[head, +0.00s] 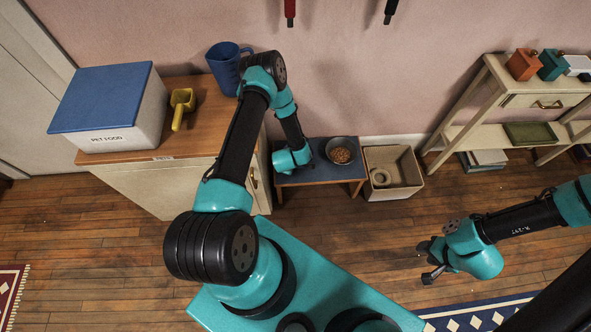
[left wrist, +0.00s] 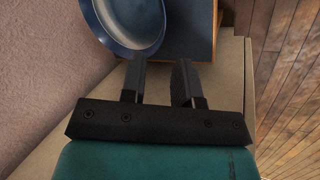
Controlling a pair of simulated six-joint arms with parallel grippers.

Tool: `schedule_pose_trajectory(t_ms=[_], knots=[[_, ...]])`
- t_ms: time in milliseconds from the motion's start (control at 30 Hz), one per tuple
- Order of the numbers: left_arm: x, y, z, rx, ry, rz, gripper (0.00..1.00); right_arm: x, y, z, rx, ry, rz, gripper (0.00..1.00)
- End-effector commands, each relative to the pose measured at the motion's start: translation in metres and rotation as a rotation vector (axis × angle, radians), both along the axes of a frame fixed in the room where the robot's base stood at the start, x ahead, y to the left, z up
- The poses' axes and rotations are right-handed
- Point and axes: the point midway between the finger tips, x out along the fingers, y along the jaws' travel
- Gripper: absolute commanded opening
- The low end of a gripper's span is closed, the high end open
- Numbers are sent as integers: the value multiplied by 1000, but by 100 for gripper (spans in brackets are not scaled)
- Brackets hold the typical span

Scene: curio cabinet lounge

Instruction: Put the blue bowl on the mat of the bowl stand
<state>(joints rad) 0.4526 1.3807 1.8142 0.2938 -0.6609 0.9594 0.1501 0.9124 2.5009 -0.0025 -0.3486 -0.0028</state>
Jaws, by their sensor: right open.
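A round bowl (head: 341,151) with brown pieces in it rests on the right part of the blue top of the low stand (head: 320,175). The left wrist view shows part of a blue bowl (left wrist: 128,22) over the stand's blue surface (left wrist: 190,30); the rest is cut off. My left gripper (left wrist: 160,65) is open, its fingers apart with nothing between them, close to the bowl's rim; contact cannot be told. In the head view, it is at the stand's left part and its fingers are hidden. My right gripper (head: 428,262) is open and empty above the floor.
A cabinet (head: 190,185) left of the stand carries a pet food box (head: 125,110), a yellow scoop (head: 181,105) and a blue jug (head: 224,68). A beige bin (head: 400,183) stands right of the stand. A shelf (head: 485,120) is farther right. The floor in front is open.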

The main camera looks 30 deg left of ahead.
Motion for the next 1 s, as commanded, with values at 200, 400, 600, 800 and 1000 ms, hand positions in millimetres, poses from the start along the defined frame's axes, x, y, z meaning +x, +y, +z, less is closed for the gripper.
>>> schedule_pose_trajectory(t_ms=[200, 400, 600, 800, 1000], knots=[[-10, -42, 65, 19, 54, -395, 29, 0, 0, 0, 0, 0, 0, 43], [-51, -95, 149, 46, 90, -954, 29, 0, 0, 0, 0, 0, 0, 43], [-106, -131, 218, 66, 83, -1437, 29, 0, 0, 0, 0, 0, 0, 43], [-130, -140, 241, 72, 71, -1617, 29, 0, 0, 0, 0, 0, 0, 43], [-130, -140, 240, 71, 71, -1618, 29, 0, 0, 0, 0, 0, 0, 43]])
